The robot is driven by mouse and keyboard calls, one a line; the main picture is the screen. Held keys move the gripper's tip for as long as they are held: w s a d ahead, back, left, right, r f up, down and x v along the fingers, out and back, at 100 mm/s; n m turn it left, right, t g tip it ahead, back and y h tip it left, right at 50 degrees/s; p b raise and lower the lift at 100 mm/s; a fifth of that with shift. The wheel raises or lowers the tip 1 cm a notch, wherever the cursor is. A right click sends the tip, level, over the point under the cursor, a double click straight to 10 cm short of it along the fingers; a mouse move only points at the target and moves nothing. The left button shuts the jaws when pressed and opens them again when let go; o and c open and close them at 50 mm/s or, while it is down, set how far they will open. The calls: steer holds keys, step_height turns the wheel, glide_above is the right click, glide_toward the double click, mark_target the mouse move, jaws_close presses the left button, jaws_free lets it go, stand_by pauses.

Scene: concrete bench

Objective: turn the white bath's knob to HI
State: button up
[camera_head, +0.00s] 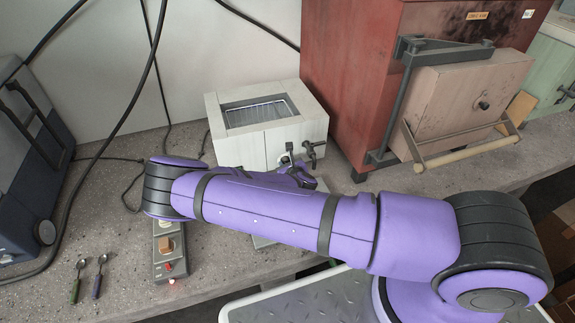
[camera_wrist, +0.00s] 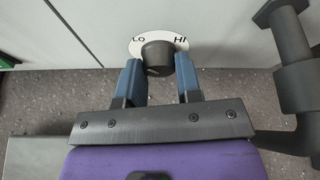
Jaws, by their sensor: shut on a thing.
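The white bath (camera_head: 240,146) stands on the bench against the wall, its open basin on top. My gripper (camera_head: 292,166) is at its front face; my purple arm hides the lower front in the head view. In the wrist view the bath's black knob (camera_wrist: 157,56) sits on a white dial plate (camera_wrist: 158,38) marked LO at left and HI at right. My gripper's two blue fingers (camera_wrist: 160,70) are shut on the knob, one on each side. I cannot tell clearly where the knob's pointer stands.
A dark tap (camera_wrist: 291,62) juts from the bath's front, right of my gripper. A red furnace (camera_head: 345,75) stands close at right. A grey control box (camera_head: 170,268) with buttons and two small spoons (camera_head: 88,276) lie at left on the bench. Black cables hang behind.

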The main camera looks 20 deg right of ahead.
steer(key=shift+m+y, duration=1.5)
steer(key=shift+m, duration=0.5)
steer(key=o, duration=0.9)
steer(key=shift+d, duration=0.1)
steer(key=v, duration=1)
steer(key=shift+s, duration=0.4)
